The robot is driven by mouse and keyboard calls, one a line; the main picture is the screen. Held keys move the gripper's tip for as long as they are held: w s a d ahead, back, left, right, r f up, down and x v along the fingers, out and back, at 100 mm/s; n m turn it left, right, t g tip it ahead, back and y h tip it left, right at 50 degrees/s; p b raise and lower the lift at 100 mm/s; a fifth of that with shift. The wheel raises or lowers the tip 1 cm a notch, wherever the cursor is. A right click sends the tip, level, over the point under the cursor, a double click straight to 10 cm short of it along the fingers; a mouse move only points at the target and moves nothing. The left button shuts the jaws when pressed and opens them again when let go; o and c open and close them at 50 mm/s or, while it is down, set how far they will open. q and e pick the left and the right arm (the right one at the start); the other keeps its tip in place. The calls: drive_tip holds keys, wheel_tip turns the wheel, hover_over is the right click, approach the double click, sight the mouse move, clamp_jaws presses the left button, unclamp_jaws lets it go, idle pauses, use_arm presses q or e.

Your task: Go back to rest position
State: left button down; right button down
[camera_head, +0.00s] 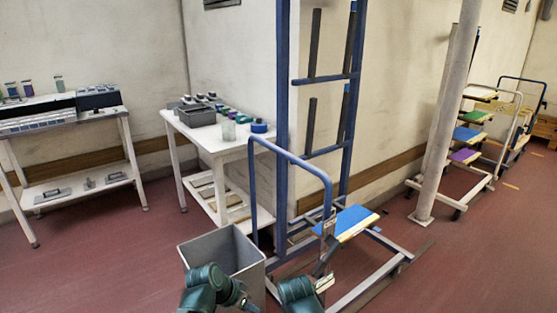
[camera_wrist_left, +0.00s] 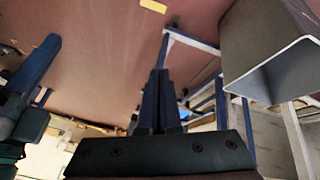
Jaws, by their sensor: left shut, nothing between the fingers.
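My left arm comes in at the bottom of the head view, in front of the grey bin. Its gripper (camera_head: 246,302) is small there and partly cut off by the lower edge. In the left wrist view the left gripper (camera_wrist_left: 158,90) has its two dark fingers together with nothing between them. My right arm (camera_head: 297,292) shows its teal link to the right, in front of the blue trolley. It also shows at the left edge of the left wrist view (camera_wrist_left: 30,120). The state of its gripper is not clear.
An open grey bin (camera_head: 222,252) stands close to my left arm; it shows at upper right in the wrist view (camera_wrist_left: 265,60). The blue-framed trolley (camera_head: 290,155) with a blue-topped board (camera_head: 345,219) is close ahead. A white table (camera_head: 215,140) stands behind. Red floor is free at left.

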use_arm(q)
drive_tip(key=s+a+f+n+g+y, duration=0.35)
drive_tip(key=a+n+y, duration=0.2)
drive_tip(key=a, duration=0.45)
drive_tip(key=s+d+r+m+p, duration=0.1)
drive_tip(key=s+d+r+p, duration=0.1)
drive_tip(key=r+p, duration=0.5)
drive_tip(key=s+d+r+m+p, duration=0.1)
drive_tip(key=s+d+r+p, duration=0.1)
drive_tip(key=d+r+p, duration=0.3)
drive_tip(key=s+d+r+m+p, duration=0.1)
drive_tip(key=d+r+p, duration=0.3)
drive_tip(key=r+p, duration=0.6)
drive_tip(key=shift+s+d+r, duration=0.2)
drive_tip(key=shift+s+r, duration=0.45)
drive_tip(key=shift+s, duration=0.15)
drive_tip(key=shift+m+y, duration=0.25)
